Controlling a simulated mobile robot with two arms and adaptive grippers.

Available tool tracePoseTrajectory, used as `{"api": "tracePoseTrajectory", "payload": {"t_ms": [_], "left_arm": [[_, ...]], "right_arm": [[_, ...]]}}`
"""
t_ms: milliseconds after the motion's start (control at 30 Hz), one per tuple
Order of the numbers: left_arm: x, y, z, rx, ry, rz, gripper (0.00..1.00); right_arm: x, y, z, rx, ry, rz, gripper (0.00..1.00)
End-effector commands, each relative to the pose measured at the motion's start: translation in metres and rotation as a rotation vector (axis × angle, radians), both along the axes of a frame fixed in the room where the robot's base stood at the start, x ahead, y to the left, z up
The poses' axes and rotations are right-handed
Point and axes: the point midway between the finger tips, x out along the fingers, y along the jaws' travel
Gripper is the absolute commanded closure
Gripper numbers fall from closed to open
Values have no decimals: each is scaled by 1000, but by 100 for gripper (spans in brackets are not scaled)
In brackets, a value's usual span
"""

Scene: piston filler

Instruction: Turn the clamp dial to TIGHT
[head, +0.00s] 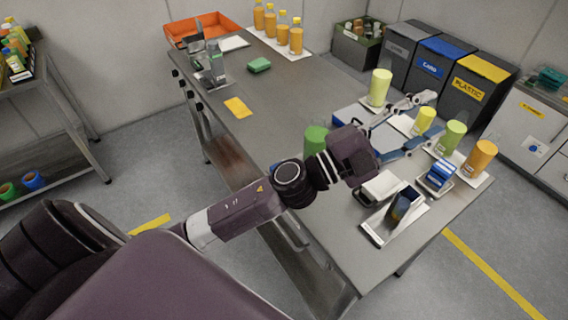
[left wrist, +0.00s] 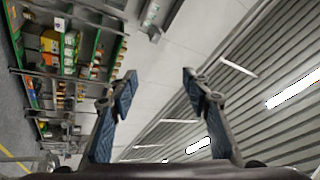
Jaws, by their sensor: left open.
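I cannot make out a clamp dial or a TIGHT mark in either view. A small grey device (head: 209,68) stands at the far left of the table, too small to read. A blue and white flat item (head: 350,117) lies partly behind my left gripper (head: 430,115). That gripper is open and empty over the right part of the table, fingers pointing right, among the cups. In the left wrist view its two fingers (left wrist: 160,76) are apart with nothing between them. My right gripper is not in view.
Yellow-green cups (head: 380,87) and an orange cup (head: 480,155) stand around the gripper. A blue box stack (head: 440,174) and a dark item on a tray (head: 402,205) are nearer. Orange bottles (head: 296,38) stand at the back. The table's middle (head: 290,95) is clear.

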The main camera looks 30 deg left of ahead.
Motion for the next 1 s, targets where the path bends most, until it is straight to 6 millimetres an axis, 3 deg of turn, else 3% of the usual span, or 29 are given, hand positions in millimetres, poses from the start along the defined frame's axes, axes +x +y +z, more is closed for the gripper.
{"api": "tracePoseTrajectory", "payload": {"t_ms": [267, 500, 767, 1000], "left_arm": [[-21, -44, -2, 217, -146, -192, 56], [-38, -67, -27, 426, -222, -351, 56], [-50, -72, -69, 677, -256, -506, 56], [-52, -52, -116, 924, -236, -627, 56]], "right_arm": [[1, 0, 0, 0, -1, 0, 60], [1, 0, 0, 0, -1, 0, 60], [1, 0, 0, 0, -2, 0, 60], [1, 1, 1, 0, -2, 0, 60]]}}
